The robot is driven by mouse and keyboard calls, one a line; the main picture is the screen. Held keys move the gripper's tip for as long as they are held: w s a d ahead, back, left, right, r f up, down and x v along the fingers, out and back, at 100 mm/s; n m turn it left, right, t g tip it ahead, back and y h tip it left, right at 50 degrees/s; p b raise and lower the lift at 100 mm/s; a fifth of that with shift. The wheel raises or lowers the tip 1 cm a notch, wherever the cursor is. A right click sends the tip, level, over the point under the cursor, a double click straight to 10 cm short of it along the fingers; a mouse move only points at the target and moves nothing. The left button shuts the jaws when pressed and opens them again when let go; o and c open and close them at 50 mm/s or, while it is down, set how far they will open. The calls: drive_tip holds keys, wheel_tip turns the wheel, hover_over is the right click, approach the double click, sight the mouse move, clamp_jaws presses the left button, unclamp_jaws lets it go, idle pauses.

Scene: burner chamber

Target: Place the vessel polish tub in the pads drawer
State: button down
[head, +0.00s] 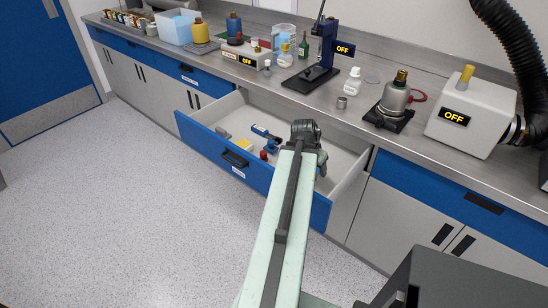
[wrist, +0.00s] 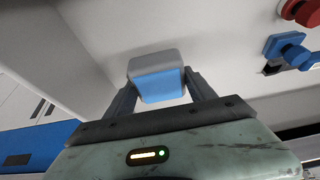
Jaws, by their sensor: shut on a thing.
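The vessel polish tub (wrist: 157,78), small with a grey top and a blue side, sits between the two fingers of my gripper (wrist: 160,88) in the wrist view. My gripper is shut on it. In the head view my gripper (head: 308,140) is over the right part of a pulled-out blue-fronted drawer (head: 207,141), and my arm hides the tub. The drawer's label is too small to read, so I cannot tell by it whether this is the pads drawer. I cannot tell the tub's height above the drawer floor.
The drawer holds a blue tool (head: 266,134), a yellow item (head: 244,145), a grey item (head: 223,133) and a small red item (head: 263,155). The counter behind carries a black stand (head: 310,77), a flask (head: 394,98) and a white box (head: 470,115). Drawer floor near the back is bare.

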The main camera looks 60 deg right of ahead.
drive_tip(key=w+d, duration=0.2)
drive_tip(key=w, duration=0.2)
drive_tip(key=w+d+f, duration=0.1)
drive_tip(key=w+d, duration=0.1)
drive_tip(key=w, duration=0.2)
drive_tip(key=w+d+b, duration=0.1)
drive_tip(key=w+d, duration=0.2)
drive_tip(key=w, duration=0.1)
drive_tip(key=shift+w+f, duration=0.2)
drive_tip(key=shift+w, duration=0.1)
drive_tip(key=shift+w+d, duration=0.35)
drive_tip(key=shift+w, duration=0.15)
wheel_tip(320, 180, down, 4)
drive_tip(key=b, duration=0.4)
drive_tip(key=shift+s+a, duration=0.1)
drive_tip(key=shift+a, duration=0.05)
drive_tip(key=shift+r, duration=0.25)
drive_tip(key=shift+f, duration=0.15)
drive_tip(key=shift+c, duration=1.6)
unclamp_jaws()
